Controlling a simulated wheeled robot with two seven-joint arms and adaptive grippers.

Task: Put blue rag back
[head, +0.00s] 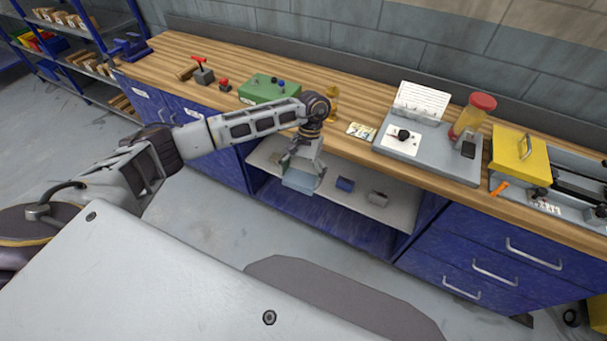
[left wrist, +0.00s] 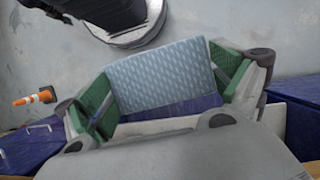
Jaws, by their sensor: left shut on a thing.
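My left gripper (head: 303,170) reaches down in front of the workbench's open bay. It is shut on a light blue patterned rag (head: 300,181), which hangs below the fingers. In the left wrist view the rag (left wrist: 165,75) spans between the two green-padded fingers. Beneath and behind it in the head view is the pale shelf (head: 405,197) inside the bay. Whether the rag touches the shelf I cannot tell. My right gripper is not in view.
The wooden bench top (head: 345,128) overhangs the shelf. On it stand a green box (head: 268,88), a grey device (head: 430,146), a red-lidded jar (head: 472,116) and a yellow-lidded case (head: 518,152). Blue drawers (head: 500,260) flank the bay. Bare shelf shows at its right end.

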